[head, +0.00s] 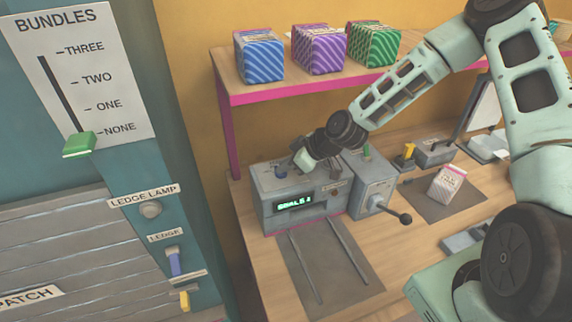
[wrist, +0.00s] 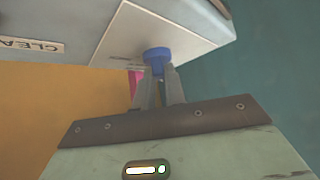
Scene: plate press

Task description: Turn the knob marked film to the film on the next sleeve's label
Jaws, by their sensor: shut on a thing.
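The grey press box (head: 262,205) stands on the wooden bench, with a lit green display (head: 302,203) whose text I cannot read surely. My gripper (head: 286,167) is at its top left. In the wrist view my gripper (wrist: 160,82) is shut on a blue knob (wrist: 157,56), which sits on a pale panel.
Blue, purple and green striped packs (head: 259,58) stand on the pink-edged shelf (head: 265,93) above. A box with a lever (head: 376,190) adjoins the press on the right. A teal panel with a green slider (head: 79,144) is at left. Two rails lie before the press.

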